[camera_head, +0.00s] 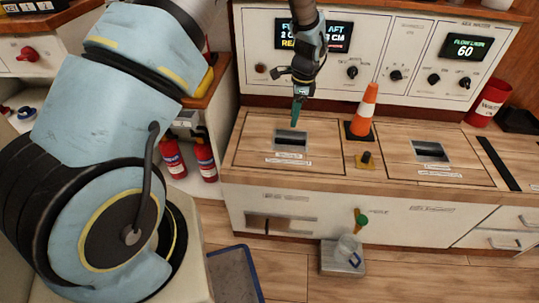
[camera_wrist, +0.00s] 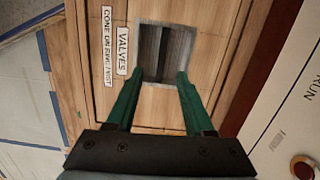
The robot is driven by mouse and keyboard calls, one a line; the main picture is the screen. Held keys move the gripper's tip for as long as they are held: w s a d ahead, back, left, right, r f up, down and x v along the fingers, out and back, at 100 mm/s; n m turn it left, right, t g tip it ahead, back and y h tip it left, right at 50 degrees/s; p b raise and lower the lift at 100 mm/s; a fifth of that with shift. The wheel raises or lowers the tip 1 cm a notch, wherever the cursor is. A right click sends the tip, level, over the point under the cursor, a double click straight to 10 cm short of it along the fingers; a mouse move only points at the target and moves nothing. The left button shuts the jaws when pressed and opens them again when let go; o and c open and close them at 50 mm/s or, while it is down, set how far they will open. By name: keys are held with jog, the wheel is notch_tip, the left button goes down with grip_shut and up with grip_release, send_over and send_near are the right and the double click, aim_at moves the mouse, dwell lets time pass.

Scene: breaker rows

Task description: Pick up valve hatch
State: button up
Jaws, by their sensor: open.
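The valve hatch (camera_head: 255,138) is a wooden panel set in the counter top, with a recessed metal handle (camera_head: 291,141). In the wrist view the recess (camera_wrist: 165,48) has a grey frame and a bar across a dark hollow. A label (camera_wrist: 123,50) beside it reads "VALVES"; a second label (camera_wrist: 107,45) has writing that starts with "CONE". My gripper (camera_head: 297,118) points down just above the hatch handle. In the wrist view the two green fingers of my gripper (camera_wrist: 159,75) are apart, with nothing between them, tips near the recess edge. I cannot tell whether they touch it.
An orange and white cone (camera_head: 367,108) stands on the counter to the right of the hatch. A second hatch with a recess (camera_head: 431,151) lies further right. A control panel (camera_head: 410,75) rises behind.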

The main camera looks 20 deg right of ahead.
notch_tip(320, 180, down, 2)
jog(key=shift+d+f+m, duration=0.1)
jog(key=shift+d+m, duration=0.05)
jog(key=shift+m, duration=0.15)
send_over(290, 140)
jog(key=f, duration=0.4)
jog(key=shift+s+d+f, duration=0.1)
jog(key=shift+s+f, duration=0.1)
jog(key=shift+s, duration=0.05)
jog(key=shift+w+f+b, duration=0.15)
jog(key=shift+f+b, duration=0.05)
jog(key=shift+f, duration=1.2)
jog(key=shift+w+f+b, duration=0.15)
jog(key=shift+f+b, duration=0.05)
jog(key=shift+f, duration=1.15)
jog(key=shift+c, duration=0.2)
grip_shut()
jog(key=shift+r, duration=0.1)
